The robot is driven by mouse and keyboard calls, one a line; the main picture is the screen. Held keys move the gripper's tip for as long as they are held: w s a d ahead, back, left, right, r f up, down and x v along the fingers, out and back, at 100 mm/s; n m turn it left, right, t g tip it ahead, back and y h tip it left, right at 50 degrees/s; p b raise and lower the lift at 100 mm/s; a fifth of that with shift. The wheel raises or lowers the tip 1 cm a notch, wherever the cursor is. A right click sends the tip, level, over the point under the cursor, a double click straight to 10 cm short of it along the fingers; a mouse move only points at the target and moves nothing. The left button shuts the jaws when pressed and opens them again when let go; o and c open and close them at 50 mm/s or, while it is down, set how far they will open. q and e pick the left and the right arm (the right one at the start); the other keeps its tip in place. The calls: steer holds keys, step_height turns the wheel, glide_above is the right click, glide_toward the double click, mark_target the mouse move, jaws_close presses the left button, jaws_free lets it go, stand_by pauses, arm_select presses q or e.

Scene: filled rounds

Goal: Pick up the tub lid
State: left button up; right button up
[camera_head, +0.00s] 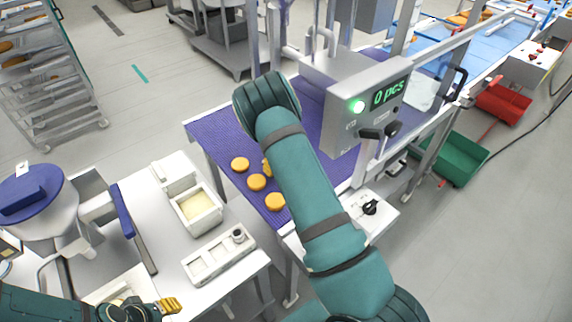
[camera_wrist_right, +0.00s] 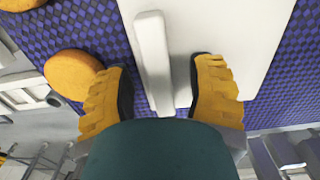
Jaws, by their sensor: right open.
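In the right wrist view a flat white lid (camera_wrist_right: 215,30) lies on the purple checkered belt, with a raised white bar handle (camera_wrist_right: 152,60) across it. My right gripper (camera_wrist_right: 160,98) is open with its yellow fingers on either side of the handle, the handle closer to the left finger; contact cannot be told. In the head view my right arm hides this gripper and the lid. An open white tub (camera_head: 186,222) with pale filling stands on the left table. My left gripper (camera_head: 170,304) is at the bottom left, partly visible; its opening is unclear.
Round orange-brown pieces (camera_head: 257,182) lie on the purple belt (camera_head: 215,125) near my right arm; one (camera_wrist_right: 73,74) is close beside the left finger. A grey counter box (camera_head: 365,100) reading "0 pcs" stands over the belt. A white tray (camera_head: 218,258) is on the left table.

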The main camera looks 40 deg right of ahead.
jaws_close()
